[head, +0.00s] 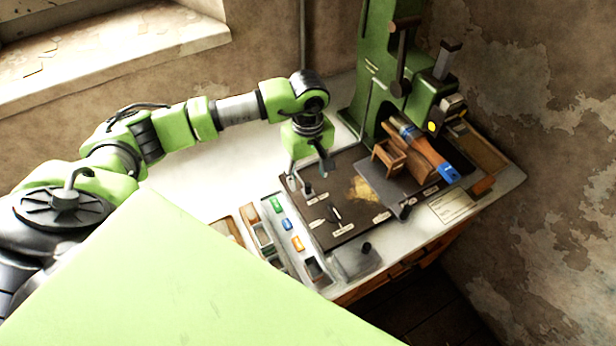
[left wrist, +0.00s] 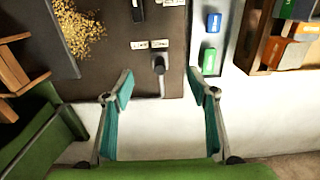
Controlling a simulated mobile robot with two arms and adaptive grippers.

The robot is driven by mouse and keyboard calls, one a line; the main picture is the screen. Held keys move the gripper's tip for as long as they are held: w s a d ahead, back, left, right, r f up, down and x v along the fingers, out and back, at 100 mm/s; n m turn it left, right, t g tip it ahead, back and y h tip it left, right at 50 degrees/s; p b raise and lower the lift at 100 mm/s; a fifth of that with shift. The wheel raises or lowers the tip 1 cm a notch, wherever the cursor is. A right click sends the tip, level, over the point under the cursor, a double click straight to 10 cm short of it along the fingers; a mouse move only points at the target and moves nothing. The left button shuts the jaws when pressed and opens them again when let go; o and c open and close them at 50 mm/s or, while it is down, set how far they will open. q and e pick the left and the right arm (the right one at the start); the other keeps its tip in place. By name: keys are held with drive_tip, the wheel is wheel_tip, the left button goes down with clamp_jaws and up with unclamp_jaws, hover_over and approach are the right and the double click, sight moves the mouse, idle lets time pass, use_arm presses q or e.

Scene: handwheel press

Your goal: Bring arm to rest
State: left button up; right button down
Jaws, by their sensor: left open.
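My left gripper (head: 307,172) hangs at the end of my green left arm, above the left edge of the dark board (head: 340,232) on the table. In the left wrist view the gripper (left wrist: 160,85) is open, with its two teal-lined fingers wide apart and nothing between them. A small dark knob or lever (left wrist: 159,65) on the board shows just beyond the fingertips. I cannot tell its exact distance from them. My right gripper is in neither view.
A green press (head: 375,65) stands at the back right of the table. A wooden box (head: 390,155) stands near it. A pale tray (head: 275,205) with small coloured blocks lies left of the board. The white tabletop (head: 205,183) is clear under my left arm.

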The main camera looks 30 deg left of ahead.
use_arm(q)
drive_tip(key=shift+r+p, duration=0.5)
drive_tip(key=shift+r, duration=1.15)
